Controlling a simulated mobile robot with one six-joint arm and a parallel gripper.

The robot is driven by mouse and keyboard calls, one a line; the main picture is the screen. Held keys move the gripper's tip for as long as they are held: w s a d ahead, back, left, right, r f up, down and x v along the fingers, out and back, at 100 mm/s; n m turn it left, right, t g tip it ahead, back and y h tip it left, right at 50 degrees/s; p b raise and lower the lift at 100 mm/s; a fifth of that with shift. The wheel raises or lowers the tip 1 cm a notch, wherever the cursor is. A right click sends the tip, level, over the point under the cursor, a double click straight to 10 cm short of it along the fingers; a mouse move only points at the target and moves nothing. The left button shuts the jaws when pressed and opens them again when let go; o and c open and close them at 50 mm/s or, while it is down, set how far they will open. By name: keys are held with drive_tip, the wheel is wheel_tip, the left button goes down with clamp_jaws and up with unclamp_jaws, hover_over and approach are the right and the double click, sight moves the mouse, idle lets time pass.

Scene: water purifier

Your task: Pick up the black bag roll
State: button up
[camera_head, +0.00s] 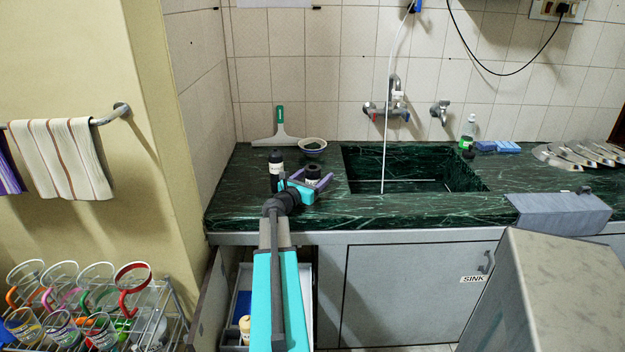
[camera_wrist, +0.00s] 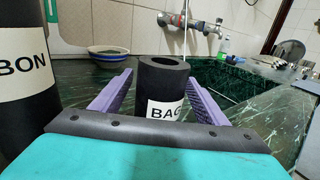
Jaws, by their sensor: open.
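The black bag roll (camera_wrist: 164,82) stands upright on the green marble counter, with a white label reading "BAG" in part. In the head view the roll (camera_head: 313,172) is small, just left of the sink. My gripper (camera_head: 308,183) is open, its two purple fingers at either side of the roll. In the wrist view the gripper (camera_wrist: 158,95) shows a finger left and right of the roll, with a gap visible on the left. The right finger looks close to the roll; I cannot tell whether it touches. The roll's lower part is hidden behind the gripper's dark edge.
A taller black cylinder labelled "BON" in part (camera_wrist: 22,110) stands close on the left. A bowl (camera_head: 313,144) and a squeegee (camera_head: 278,130) are behind. The sink basin (camera_head: 400,170) opens to the right. A grey cloth (camera_head: 560,212) hangs over the counter's front edge.

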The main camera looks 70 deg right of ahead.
drive_tip(key=shift+s+d, duration=0.25)
drive_tip(key=shift+d, duration=0.75)
drive_tip(key=c, duration=1.2)
drive_tip(key=shift+r, duration=0.15)
wheel_tip(320, 180, up, 18)
drive_tip(key=shift+w+f, duration=0.1)
drive_tip(key=shift+f, duration=0.1)
idle(0.3)
